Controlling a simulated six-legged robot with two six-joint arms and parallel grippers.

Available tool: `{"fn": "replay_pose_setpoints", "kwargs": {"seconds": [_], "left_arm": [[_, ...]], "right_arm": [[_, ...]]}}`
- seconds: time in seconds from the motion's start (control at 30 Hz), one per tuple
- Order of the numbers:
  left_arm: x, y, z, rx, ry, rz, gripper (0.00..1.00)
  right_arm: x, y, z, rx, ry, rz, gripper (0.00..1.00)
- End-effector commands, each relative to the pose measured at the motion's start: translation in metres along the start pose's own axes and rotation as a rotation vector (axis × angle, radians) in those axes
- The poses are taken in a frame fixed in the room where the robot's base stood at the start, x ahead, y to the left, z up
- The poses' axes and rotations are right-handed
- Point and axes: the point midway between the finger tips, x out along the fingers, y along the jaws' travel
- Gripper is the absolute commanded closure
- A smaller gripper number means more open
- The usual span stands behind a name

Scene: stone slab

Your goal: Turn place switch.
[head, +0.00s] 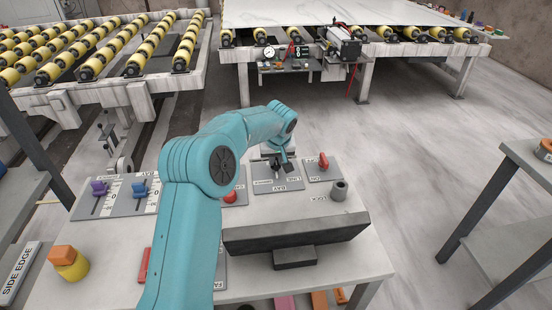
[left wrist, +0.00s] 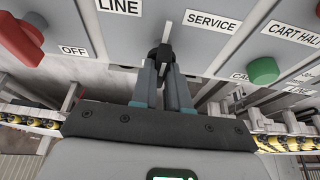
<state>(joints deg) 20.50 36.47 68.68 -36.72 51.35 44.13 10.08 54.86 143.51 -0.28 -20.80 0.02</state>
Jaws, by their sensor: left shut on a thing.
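A grey switch panel (head: 264,187) lies on the white table, partly hidden behind my left arm. In the left wrist view its LINE label is at the upper left and its SERVICE label (left wrist: 211,22) is right of centre. My left gripper (head: 283,160) is over this panel. In the left wrist view its two fingers (left wrist: 163,72) are shut on the switch's dark knob (left wrist: 160,54). A thin pale lever or pointer (left wrist: 167,33) rises above the knob, between the two labels. My right gripper is not in view.
On the table (head: 350,264) are a red switch (head: 323,160), a red knob (head: 230,196), purple (head: 99,187) and blue (head: 140,190) sliders and a grey cylinder (head: 339,190). A dark slanted board (head: 295,234) stands at the front. A green knob (left wrist: 263,70) is close by on the right.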

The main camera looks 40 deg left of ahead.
Motion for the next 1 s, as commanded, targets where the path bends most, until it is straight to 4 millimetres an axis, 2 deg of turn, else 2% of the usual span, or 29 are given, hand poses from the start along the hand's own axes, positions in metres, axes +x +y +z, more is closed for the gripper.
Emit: {"fn": "replay_pose_setpoints", "kwargs": {"seconds": [0.37,0.7,1.0], "left_arm": [[-0.002,-0.002,-0.002,0.213,0.000,0.089,1.00],[-0.003,-0.004,-0.003,0.475,0.001,0.198,1.00],[-0.002,-0.004,-0.003,0.639,0.003,0.265,1.00]], "right_arm": [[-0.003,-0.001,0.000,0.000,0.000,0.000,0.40],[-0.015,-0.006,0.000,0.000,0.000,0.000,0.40],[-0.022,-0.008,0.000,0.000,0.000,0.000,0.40]]}}
